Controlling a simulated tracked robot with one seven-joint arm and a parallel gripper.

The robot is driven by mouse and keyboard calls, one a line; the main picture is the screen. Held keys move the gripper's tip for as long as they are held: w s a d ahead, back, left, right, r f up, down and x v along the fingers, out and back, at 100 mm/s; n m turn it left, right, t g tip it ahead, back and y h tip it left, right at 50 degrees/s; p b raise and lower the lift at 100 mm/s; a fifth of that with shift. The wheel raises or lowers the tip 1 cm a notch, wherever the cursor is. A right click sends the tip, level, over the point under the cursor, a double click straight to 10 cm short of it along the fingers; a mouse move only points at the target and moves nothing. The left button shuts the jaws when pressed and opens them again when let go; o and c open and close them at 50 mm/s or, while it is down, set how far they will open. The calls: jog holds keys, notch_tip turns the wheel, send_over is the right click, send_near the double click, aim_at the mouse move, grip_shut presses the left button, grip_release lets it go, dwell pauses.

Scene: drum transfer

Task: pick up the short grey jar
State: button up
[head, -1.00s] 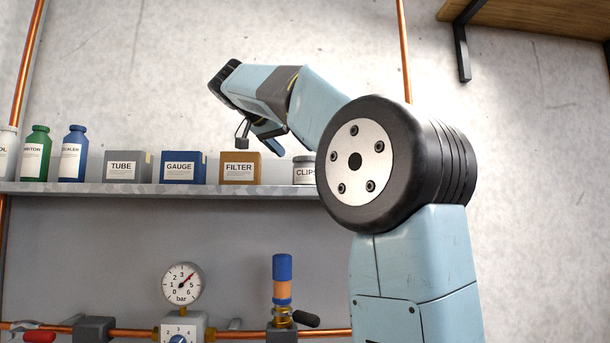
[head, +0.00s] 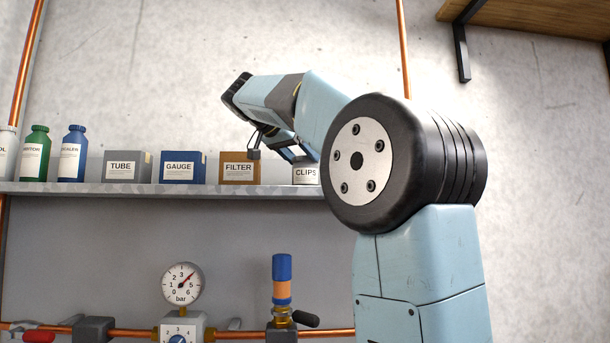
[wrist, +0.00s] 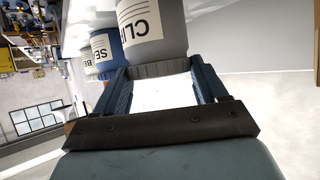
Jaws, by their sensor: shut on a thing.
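The short grey jar (head: 306,175), labelled CLIPS, stands upright on the shelf, partly hidden behind my arm in the head view. The wrist view shows its pale label and grey lid (wrist: 160,69) close up, between the two fingers. My gripper (wrist: 158,72) is shut on the jar near its lid, one finger on each side. In the head view my gripper (head: 275,153) hangs from the wrist at the jar's upper left. I cannot see any gap between jar and shelf.
The brown FILTER box (head: 240,168) is just left of the jar, followed by the blue GAUGE box (head: 183,167) and grey TUBE box (head: 127,167). The wrist view shows a blue container (wrist: 104,52) beyond the jar. The shelf (head: 150,188) has pipes and a gauge below.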

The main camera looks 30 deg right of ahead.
jog(key=c, duration=0.5)
jog(key=shift+c, duration=0.2)
